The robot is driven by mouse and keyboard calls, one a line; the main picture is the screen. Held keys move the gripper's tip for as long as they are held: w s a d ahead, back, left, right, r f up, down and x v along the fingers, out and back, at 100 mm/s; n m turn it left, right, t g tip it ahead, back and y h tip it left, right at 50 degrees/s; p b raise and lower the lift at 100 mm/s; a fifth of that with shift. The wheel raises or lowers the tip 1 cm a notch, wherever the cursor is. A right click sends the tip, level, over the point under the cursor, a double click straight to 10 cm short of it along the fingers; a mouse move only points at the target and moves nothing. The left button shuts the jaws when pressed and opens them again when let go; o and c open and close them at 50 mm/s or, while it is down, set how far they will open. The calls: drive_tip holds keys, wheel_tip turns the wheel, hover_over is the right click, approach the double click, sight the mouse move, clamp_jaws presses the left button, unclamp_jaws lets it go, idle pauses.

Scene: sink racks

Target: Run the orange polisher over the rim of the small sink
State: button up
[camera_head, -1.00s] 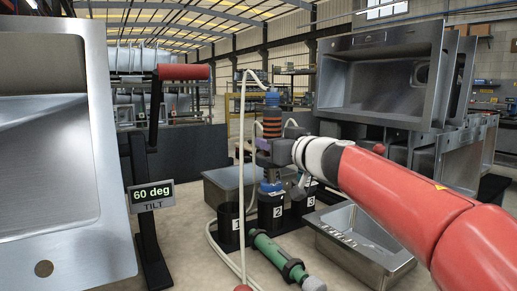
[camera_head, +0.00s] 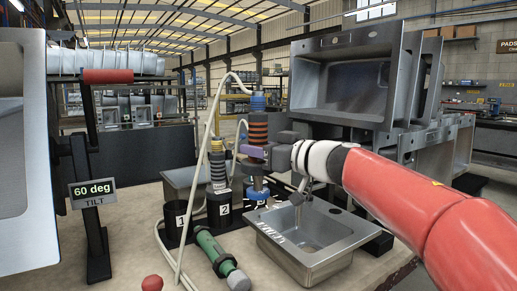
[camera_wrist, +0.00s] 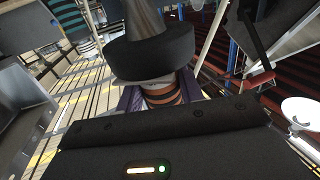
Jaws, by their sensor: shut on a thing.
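The orange polisher (camera_head: 258,128) is upright, with orange and black rings, a blue cap and a blue lower end. My gripper (camera_head: 255,152) is shut on its ringed body; purple fingers flank the orange rings (camera_wrist: 162,94) in the wrist view. The polisher's lower end overlaps the holder marked 3 in the head view, and I cannot tell the gap between them. The small sink (camera_head: 278,245) is a steel basin on the bench, right of and nearer than the polisher. Its rim is clear of the tool. The wrist view does not clearly show this sink.
Holders 1 (camera_head: 180,222) and 2 (camera_head: 223,212) stand left of the polisher; a dark banded tool (camera_head: 218,168) is in holder 2. A green tool (camera_head: 212,249) lies in front. A pale hose (camera_head: 200,165) loops nearby. Big sinks (camera_head: 345,85) stand behind; a tilt stand (camera_head: 92,195) is left.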

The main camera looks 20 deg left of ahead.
sight(262, 178)
drive_tip(key=shift+f+b, duration=1.4)
drive_tip(key=shift+f, duration=1.35)
drive_tip(key=shift+f, duration=0.6)
drive_tip(key=shift+s+d, duration=1.2)
drive_tip(key=shift+d, duration=0.25)
drive_tip(key=shift+s+d+p, duration=0.85)
drive_tip(key=shift+s+d, duration=0.9)
drive_tip(key=shift+d, duration=0.3)
wheel_tip(262, 178, up, 7)
drive_tip(key=p, duration=0.1)
